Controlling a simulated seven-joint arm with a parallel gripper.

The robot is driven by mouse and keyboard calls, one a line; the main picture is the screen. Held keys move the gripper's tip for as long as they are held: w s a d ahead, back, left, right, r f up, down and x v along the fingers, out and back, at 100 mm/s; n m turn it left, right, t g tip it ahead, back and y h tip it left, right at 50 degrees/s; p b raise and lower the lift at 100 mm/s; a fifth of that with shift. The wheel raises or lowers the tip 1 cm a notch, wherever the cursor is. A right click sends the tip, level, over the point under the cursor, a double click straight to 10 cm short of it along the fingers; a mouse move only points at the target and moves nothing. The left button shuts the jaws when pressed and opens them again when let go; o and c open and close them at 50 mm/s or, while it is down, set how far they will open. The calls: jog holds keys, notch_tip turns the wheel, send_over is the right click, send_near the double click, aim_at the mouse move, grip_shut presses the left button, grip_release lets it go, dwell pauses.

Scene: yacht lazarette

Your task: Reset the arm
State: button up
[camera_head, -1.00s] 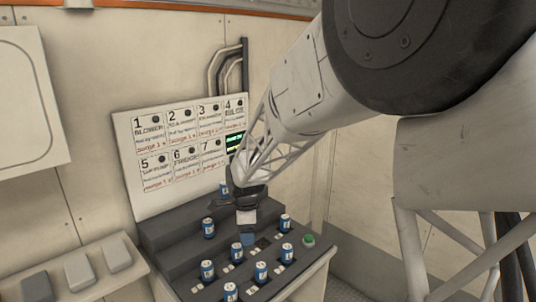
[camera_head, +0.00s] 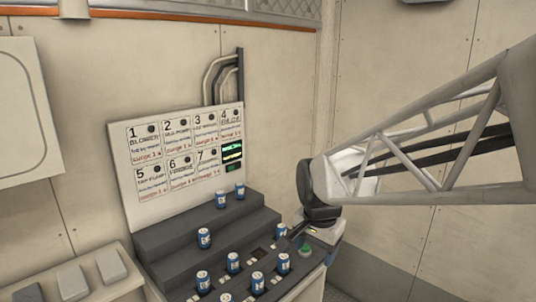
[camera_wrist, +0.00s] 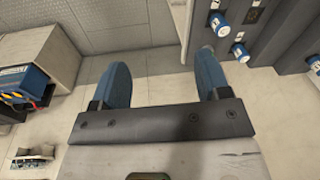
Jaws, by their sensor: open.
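My gripper shows in the wrist view (camera_wrist: 161,68) as two blue fingers set wide apart on a dark bar. It is open, with only bare floor and wall seen between the fingers. In the head view my arm reaches in from the right, and its wrist hangs at the right end of the stepped dark console (camera_head: 165,240). The fingers are not clear there. A green button (camera_head: 305,249) sits on the console close to the wrist.
Several blue-and-white cylinders, one at the front (camera_head: 257,283), stand on the console; some show in the wrist view (camera_wrist: 241,52). A numbered board (camera_head: 150,185) and small lit display (camera_head: 232,152) stand behind. A ledge with grey blocks (camera_head: 112,265) lies left. Floor below the gripper looks clear.

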jog(key=s+d+n, duration=0.3)
jog(key=s+d, duration=0.1)
jog(key=s, duration=0.5)
jog(key=s+d+n+t, duration=0.1)
jog(key=s+d+n, duration=0.3)
jog(key=s, duration=0.5)
jog(key=shift+r, duration=0.25)
